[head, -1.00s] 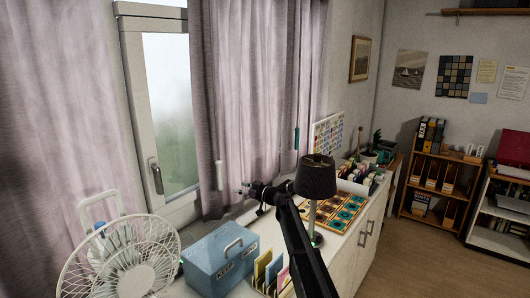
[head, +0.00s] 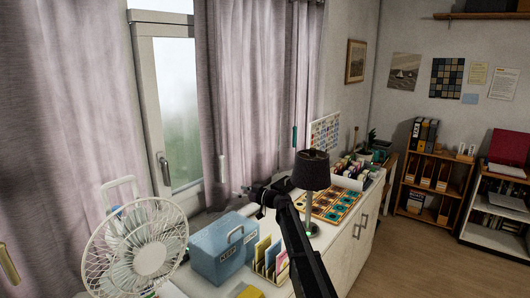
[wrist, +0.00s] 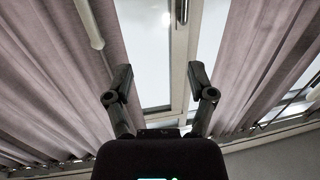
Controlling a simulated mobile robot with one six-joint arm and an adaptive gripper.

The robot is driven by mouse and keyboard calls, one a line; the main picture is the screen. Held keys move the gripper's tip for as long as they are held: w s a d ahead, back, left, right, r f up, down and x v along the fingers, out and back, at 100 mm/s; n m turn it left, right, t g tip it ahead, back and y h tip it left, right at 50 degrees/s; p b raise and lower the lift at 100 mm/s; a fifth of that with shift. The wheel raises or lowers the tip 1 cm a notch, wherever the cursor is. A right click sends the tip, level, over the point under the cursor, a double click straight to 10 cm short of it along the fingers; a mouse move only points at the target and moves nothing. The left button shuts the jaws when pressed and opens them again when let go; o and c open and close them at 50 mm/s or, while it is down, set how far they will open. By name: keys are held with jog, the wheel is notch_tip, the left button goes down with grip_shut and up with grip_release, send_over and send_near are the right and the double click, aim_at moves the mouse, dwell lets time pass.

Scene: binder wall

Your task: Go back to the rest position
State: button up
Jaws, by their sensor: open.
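My gripper (head: 250,190) is at the end of my raised dark arm, above the white counter and in front of the curtain by the window. In the wrist view my gripper (wrist: 160,82) points up toward the window and curtains. Its two fingers are spread apart, with nothing between them but the window behind.
A white fan (head: 140,250), a blue box (head: 222,252) and a holder with coloured cards (head: 268,258) stand below my arm. A dark lamp (head: 311,172) is close to the right of my arm. The floor at right is clear.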

jog(key=s+d+f+m+g+h+b, duration=0.25)
jog(key=s+d+f+h, duration=0.2)
jog(key=s+f, duration=0.5)
jog(key=s+d+f+m+g+h+b, duration=0.1)
jog(key=s+d+f+m+g+h, duration=0.15)
jog(key=s+d+f, duration=0.7)
jog(key=s+d+f+m+g+h, duration=0.1)
jog(key=s+d+m+h, duration=0.1)
jog(key=s, duration=0.6)
jog(key=s+d+f+m+g+h+b, duration=0.1)
jog(key=s+d+f+m+h, duration=0.1)
jog(key=s+d, duration=0.4)
jog(key=s+d+f+m+g+h+b, duration=0.1)
jog(key=s+d+f+m+h, duration=0.1)
jog(key=s, duration=0.9)
jog(key=d+m+h, duration=0.1)
jog(key=d+h, duration=0.1)
jog(key=d, duration=0.1)
jog(key=shift+s+h, duration=0.25)
jog(key=shift+h, duration=0.15)
jog(key=shift+w+a, duration=0.1)
jog(key=shift+c, duration=0.2)
jog(key=shift+c, duration=0.8)
